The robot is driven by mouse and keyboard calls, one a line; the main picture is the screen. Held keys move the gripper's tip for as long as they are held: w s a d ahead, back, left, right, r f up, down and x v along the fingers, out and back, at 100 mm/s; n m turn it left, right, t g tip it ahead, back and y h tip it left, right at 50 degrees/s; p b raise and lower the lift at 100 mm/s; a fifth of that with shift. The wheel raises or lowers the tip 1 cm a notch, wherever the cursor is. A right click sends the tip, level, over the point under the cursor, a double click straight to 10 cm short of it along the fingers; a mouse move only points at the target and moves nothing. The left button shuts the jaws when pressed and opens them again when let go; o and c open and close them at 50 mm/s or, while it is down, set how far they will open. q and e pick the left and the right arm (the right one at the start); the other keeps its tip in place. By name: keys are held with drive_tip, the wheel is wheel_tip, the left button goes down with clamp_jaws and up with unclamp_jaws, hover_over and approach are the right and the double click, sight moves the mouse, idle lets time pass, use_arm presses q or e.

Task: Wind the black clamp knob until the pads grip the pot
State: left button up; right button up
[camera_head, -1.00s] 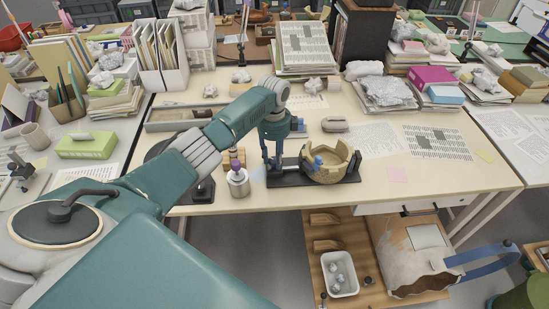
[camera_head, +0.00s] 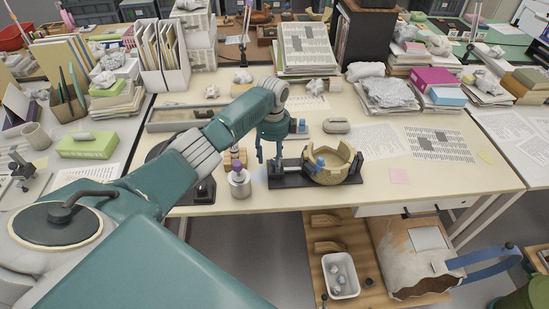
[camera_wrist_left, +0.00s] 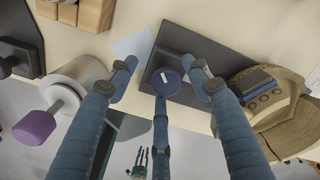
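The black clamp (camera_head: 290,181) lies near the table's front edge, with the tan broken pot (camera_head: 335,170) on its right part. A blue pad (camera_head: 320,163) shows at the pot's left wall; whether it touches cannot be told. My left gripper (camera_head: 266,161) is over the clamp's left end. In the left wrist view its fingers (camera_wrist_left: 160,72) stand apart around the dark round knob (camera_wrist_left: 166,82), which has a white mark. Gaps show beside the knob, and I see no firm grip. The pot (camera_wrist_left: 275,115) is right of the fingers there.
A metal jar with a purple top (camera_head: 239,181) stands close left of the gripper. Wooden blocks (camera_head: 238,157) are behind it. A grey tray (camera_head: 185,116) lies further back.

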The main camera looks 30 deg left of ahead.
sight(273, 160)
use_arm(q)
drive_tip(key=shift+w+d, duration=0.1)
drive_tip(key=shift+d+r, duration=0.1)
drive_tip(key=shift+r, duration=0.15)
wheel_tip(273, 160, up, 12)
drive_tip(key=shift+f, duration=0.25)
